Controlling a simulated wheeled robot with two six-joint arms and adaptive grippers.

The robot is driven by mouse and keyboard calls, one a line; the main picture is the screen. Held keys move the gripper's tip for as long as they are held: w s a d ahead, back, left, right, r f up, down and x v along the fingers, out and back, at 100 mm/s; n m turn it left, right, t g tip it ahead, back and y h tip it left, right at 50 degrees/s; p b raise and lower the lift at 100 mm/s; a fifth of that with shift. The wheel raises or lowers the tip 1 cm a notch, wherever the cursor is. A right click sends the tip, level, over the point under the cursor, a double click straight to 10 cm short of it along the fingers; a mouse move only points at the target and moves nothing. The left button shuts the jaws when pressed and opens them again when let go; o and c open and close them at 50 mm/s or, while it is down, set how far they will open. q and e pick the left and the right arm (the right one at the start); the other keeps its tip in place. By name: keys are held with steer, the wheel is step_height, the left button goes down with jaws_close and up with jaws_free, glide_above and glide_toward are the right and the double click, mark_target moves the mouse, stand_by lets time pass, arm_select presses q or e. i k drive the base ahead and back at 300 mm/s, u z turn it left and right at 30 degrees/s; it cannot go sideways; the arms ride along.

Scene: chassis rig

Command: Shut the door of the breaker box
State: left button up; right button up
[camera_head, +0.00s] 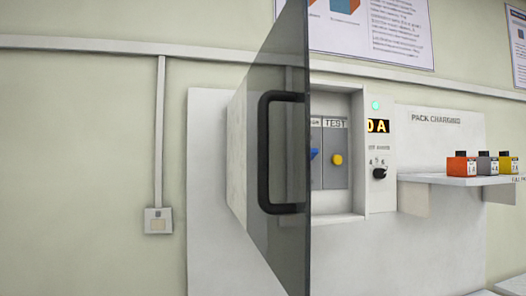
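The breaker box (334,95) is a white wall-mounted box with its front facing me. Its door (285,110) is a dark, see-through panel that stands wide open, swung out toward me from the left side of the box. A black D-shaped handle (264,155) is fixed to the door. Inside the box I see a blue switch (314,154), partly hidden by the door edge, and a yellow knob (337,159) under a TEST label. Neither of my grippers is in view.
Right of the opening is a panel with a green light (376,105), a lit display (378,126) and a black knob (379,173). Further right, a white shelf (440,179) labelled for pack charging holds orange, grey and yellow blocks. A wall socket (158,221) sits at left.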

mark_target(278, 165)
steer(key=z, duration=1.55)
steer(key=k, duration=0.85)
steer(key=u, duration=1.35)
